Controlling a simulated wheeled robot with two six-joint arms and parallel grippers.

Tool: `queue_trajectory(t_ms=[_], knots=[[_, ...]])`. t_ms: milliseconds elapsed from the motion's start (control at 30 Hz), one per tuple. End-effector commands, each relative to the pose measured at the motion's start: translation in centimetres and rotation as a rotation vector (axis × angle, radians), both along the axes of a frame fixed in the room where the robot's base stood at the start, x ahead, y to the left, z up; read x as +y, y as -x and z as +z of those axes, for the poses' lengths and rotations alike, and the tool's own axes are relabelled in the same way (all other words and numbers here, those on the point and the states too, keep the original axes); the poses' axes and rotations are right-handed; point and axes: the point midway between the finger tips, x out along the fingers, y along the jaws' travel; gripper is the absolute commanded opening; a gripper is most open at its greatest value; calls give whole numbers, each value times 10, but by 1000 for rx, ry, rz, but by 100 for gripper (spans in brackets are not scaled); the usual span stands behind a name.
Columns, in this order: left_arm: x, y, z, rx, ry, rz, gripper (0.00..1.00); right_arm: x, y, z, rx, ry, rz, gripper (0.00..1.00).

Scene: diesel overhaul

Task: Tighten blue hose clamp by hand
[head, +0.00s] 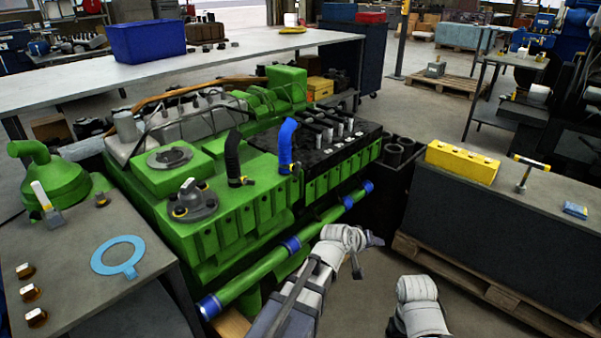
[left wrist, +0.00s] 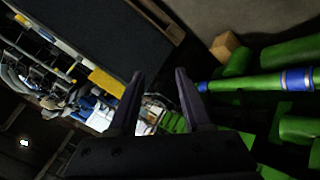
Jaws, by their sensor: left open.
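A blue hose (head: 287,143) stands upright on the green engine (head: 205,225), its top bent over. A small clamp with a yellow part (head: 296,168) is at its lower end; its tightness is too small to tell. My left gripper (head: 370,241) is in front of the engine, apart from the hose, to its lower right. In the left wrist view the two dark fingers of my left gripper (left wrist: 158,75) are spread, with nothing between them. The blue hose is not clear in that view. My right arm shows at the bottom right, but its gripper does not.
A black hose (head: 232,158) with a similar clamp stands left of the blue one. A green pipe with blue bands (head: 325,218) runs along the engine's near side. A bench (head: 480,205) with a yellow block (head: 462,163) is on the right. A grey table (head: 75,280) is on the left.

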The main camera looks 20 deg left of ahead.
Motion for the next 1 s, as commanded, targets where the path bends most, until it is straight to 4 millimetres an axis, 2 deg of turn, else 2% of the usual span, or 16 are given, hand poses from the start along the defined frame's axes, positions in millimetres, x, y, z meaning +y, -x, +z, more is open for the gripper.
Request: queue_trajectory(t_ms=[33, 133, 200, 267, 300, 400, 500, 600, 733, 833, 1000], knots=[[-7, -26, 19, -79, 93, 61, 49, 0, 0, 0, 0, 0, 0, 81], [-13, -68, 65, -249, 319, 210, 49, 0, 0, 0, 0, 0, 0, 81], [-8, -92, 99, -364, 494, 326, 49, 0, 0, 0, 0, 0, 0, 81], [2, -109, 126, -457, 645, 429, 49, 0, 0, 0, 0, 0, 0, 81], [11, -117, 143, -517, 748, 499, 49, 0, 0, 0, 0, 0, 0, 81], [41, -130, 176, -662, 998, 682, 49, 0, 0, 0, 0, 0, 0, 81], [78, -131, 194, -802, 1241, 875, 49, 0, 0, 0, 0, 0, 0, 81], [114, -122, 197, -940, 1455, 1072, 49, 0, 0, 0, 0, 0, 0, 81], [149, -99, 183, -1110, 1664, 1307, 49, 0, 0, 0, 0, 0, 0, 81], [164, -80, 169, -1222, 1766, 1454, 49, 0, 0, 0, 0, 0, 0, 81], [174, -56, 150, -1353, 1846, 1611, 49, 0, 0, 0, 0, 0, 0, 81]])
